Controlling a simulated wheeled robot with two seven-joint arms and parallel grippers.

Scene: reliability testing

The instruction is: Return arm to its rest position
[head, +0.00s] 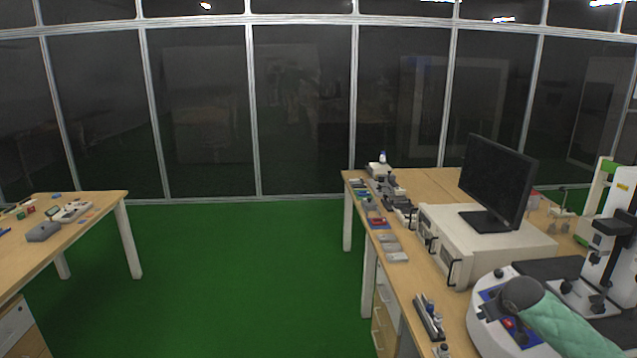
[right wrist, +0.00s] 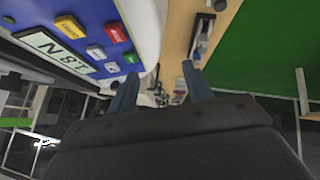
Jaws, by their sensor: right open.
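My right arm, in a green quilted sleeve (head: 572,326), comes in at the lower right of the head view. Its dark rounded end (head: 521,292) is in front of a white machine (head: 484,328) with a blue panel, and my fingers there cannot be made out. In the right wrist view my right gripper (right wrist: 160,86) is open, its two blue-grey fingers wide apart with nothing between them. The blue panel (right wrist: 75,28) shows at upper left there, with a display (right wrist: 55,50) and several coloured buttons; the fingers appear apart from it. My left gripper is in neither view.
The right table (head: 410,285) holds a monitor (head: 497,182) on a beige box (head: 480,245), small tools along its left edge, and a tall white-black instrument (head: 608,245) at right. A left table (head: 85,212) carries small items. Green floor (head: 240,270) between them is clear.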

